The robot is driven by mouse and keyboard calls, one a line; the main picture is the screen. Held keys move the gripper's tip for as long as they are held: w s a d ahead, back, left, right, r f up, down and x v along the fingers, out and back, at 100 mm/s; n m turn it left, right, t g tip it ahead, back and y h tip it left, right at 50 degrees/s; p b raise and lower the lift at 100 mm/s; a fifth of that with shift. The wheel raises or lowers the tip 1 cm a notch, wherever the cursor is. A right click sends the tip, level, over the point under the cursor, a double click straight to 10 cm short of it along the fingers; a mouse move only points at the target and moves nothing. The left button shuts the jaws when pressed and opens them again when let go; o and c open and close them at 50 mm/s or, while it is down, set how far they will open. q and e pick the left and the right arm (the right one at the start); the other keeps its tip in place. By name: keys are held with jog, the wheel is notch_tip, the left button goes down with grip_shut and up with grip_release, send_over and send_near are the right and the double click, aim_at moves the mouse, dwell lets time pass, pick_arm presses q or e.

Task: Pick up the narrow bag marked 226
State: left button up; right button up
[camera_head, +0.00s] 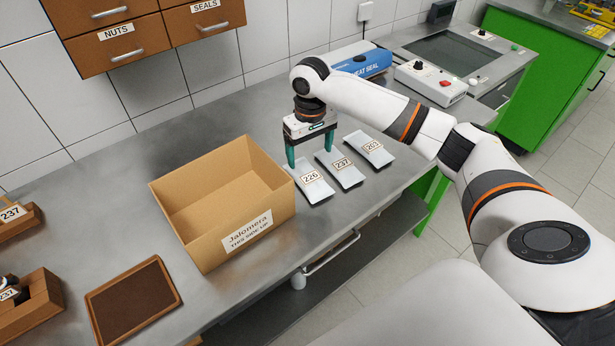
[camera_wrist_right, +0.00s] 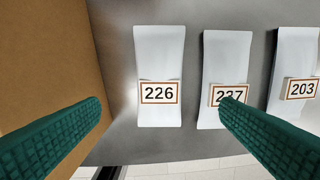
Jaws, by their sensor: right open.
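The narrow bag marked 226 (camera_head: 313,187) lies flat on the grey bench, just right of the cardboard box. In the right wrist view the white bag 226 (camera_wrist_right: 158,62) lies between the two green fingers, beyond their tips. My right gripper (camera_head: 310,156) is open and empty above the far end of bag 226, pointing down. In the right wrist view one finger of the right gripper (camera_wrist_right: 163,108) overlaps the lower part of the bag marked 237 (camera_wrist_right: 223,60). My left gripper is not in view.
The open cardboard box (camera_head: 262,238) stands close left of bag 226. Bag 237 (camera_head: 346,173) and bag 203 (camera_head: 376,154) lie to the right. A blue heat sealer (camera_head: 362,60) and a control box (camera_head: 430,84) stand behind. A brown tray (camera_head: 135,303) lies at left.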

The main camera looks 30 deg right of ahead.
aim_at(312, 180)
jog(key=shift+s+f, duration=0.15)
jog(key=shift+f, duration=0.45)
jog(key=shift+s+f, duration=0.15)
jog(key=shift+f, duration=0.85)
jog(key=f, duration=0.1)
jog(key=f+p, duration=0.1)
jog(key=f, duration=0.2)
jog(key=shift+s+f+p, duration=0.25)
jog(key=shift+f+p, duration=0.05)
jog(key=shift+f, duration=0.5)
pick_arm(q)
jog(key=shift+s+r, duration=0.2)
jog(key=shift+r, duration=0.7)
pick_arm(e)
jog(key=shift+c, duration=0.5)
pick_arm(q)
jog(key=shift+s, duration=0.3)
pick_arm(e)
jog(key=shift+w+r, duration=0.1)
jog(key=c, duration=1.1)
